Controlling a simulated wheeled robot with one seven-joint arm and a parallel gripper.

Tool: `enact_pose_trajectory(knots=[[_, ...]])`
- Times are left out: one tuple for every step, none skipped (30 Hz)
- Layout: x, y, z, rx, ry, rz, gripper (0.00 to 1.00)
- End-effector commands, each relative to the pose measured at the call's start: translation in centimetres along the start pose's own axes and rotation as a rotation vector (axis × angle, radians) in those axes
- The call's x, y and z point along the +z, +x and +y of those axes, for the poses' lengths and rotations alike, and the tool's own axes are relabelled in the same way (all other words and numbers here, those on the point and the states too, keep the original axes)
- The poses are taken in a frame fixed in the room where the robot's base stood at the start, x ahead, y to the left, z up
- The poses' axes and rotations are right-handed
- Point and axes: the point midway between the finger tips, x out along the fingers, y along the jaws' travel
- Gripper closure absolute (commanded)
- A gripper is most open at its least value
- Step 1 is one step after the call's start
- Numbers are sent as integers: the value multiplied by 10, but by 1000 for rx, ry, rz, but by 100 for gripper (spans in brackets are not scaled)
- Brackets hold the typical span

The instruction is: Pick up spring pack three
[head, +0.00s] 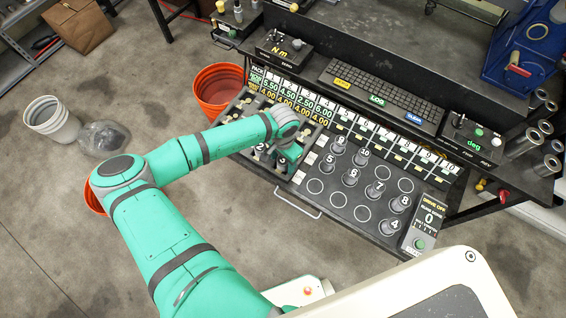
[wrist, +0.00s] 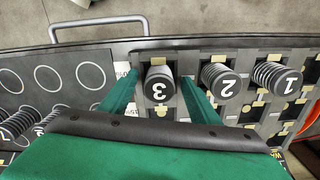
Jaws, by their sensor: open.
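Spring pack three (wrist: 159,88) is a dark cylinder with a white 3 on its cap, standing in a slot of the grey rack (wrist: 243,47). In the head view its cap (head: 282,163) shows at the end of my arm. My gripper (wrist: 158,76) is open, with one green finger on each side of pack three. The fingers look apart from it, with a small gap on each side. Spring pack two (wrist: 219,80) and spring pack one (wrist: 276,77) stand in the rack to the right in the wrist view.
Several numbered packs, including pack six (head: 350,177) and pack four (head: 390,227), stand on the circle-marked board (head: 337,198). Pack two is close to my right finger in the wrist view. A keyboard (head: 380,92) lies behind, and an orange bucket (head: 217,88) stands left of the bench.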

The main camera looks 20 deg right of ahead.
Motion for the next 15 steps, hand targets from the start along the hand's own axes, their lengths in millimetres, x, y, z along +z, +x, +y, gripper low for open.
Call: enact_pose_trajectory(knots=[[0, 0, 0, 0, 0, 0, 44], [0, 0, 0, 0, 0, 1, 44], [0, 0, 0, 0, 0, 1, 44], [0, 0, 0, 0, 0, 1, 44], [0, 0, 0, 0, 0, 1, 44], [0, 0, 0, 0, 0, 1, 51], [0, 0, 0, 0, 0, 1, 58], [0, 0, 0, 0, 0, 1, 65], [0, 0, 0, 0, 0, 1, 75], [0, 0, 0, 0, 0, 1, 82], [0, 0, 0, 0, 0, 1, 89], [0, 0, 0, 0, 0, 1, 99], [-1, 0, 0, 0, 0, 1, 99], [-1, 0, 0, 0, 0, 1, 99], [-1, 0, 0, 0, 0, 1, 99]])
